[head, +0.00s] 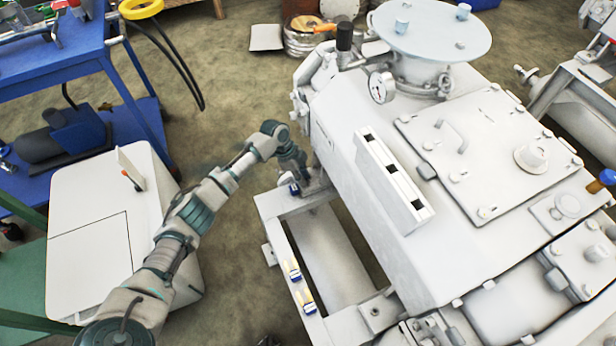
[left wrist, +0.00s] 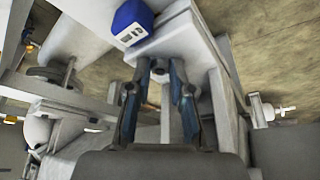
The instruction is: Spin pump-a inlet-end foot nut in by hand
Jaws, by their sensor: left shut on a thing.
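The large white pump (head: 390,190) stands on a pale frame (head: 275,205) in the head view. My left gripper (head: 312,186) reaches down to the frame's far left corner, beside the pump's end. In the left wrist view, my left gripper (left wrist: 159,68) has its two blue-grey fingers closed around a small dark nut or bolt end (left wrist: 158,70) at the pale foot plate (left wrist: 180,42). The fingers hide much of it, and I cannot tell how far it is threaded. My right gripper is not in view.
A blue-and-white block (left wrist: 132,22) sits close to the fingertips. A white cabinet (head: 90,215) and blue cart (head: 60,70) stand to the left. Floor (head: 235,240) shows between cabinet and frame.

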